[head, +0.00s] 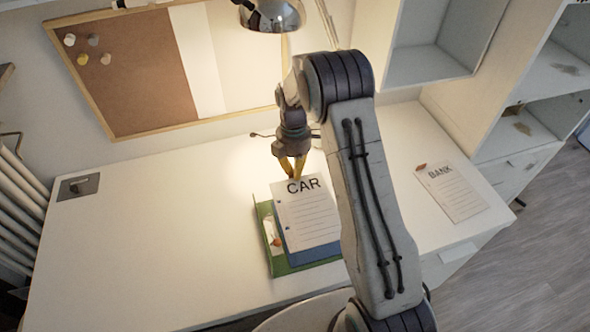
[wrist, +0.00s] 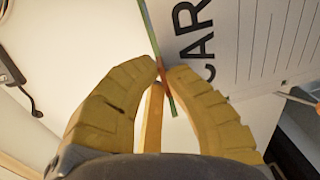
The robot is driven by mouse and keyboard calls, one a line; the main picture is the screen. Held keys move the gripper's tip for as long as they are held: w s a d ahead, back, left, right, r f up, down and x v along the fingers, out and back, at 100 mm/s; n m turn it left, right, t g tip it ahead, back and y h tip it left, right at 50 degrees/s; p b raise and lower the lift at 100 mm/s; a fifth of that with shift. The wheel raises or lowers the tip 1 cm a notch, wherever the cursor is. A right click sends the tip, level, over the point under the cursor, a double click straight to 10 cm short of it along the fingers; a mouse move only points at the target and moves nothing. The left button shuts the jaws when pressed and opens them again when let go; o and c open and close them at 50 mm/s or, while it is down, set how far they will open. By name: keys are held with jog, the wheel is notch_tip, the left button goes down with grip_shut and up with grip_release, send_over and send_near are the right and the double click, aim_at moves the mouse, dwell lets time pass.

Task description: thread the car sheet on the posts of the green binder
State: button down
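The white CAR sheet (head: 308,214) lies over the green binder (head: 263,228), its printed face up, with holes along its left edge. It also shows in the wrist view (wrist: 245,45), large and close. My gripper (head: 292,176) has its yellow fingers at the sheet's top edge, above the word CAR. In the wrist view the fingertips (wrist: 163,68) come together at that edge, shut on the sheet. A green strip runs along the edge there. The sheet sits up and right of the binder's left side. The posts cannot be made out. How high the sheet is above the binder is unclear.
A blue piece (head: 310,255) shows under the sheet. A BANK sheet (head: 451,190) lies on the desk at the right. A lamp (head: 272,14) hangs above. Shelves (head: 520,120) stand at the right.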

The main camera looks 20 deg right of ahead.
jog(key=shift+f+b, duration=1.65)
jog(key=shift+f, duration=0.75)
jog(key=shift+f+b, duration=1.45)
jog(key=shift+f, duration=0.25)
dwell(2.9)
jog(key=c, duration=1.3)
grip_release()
jog(key=shift+c, duration=0.2)
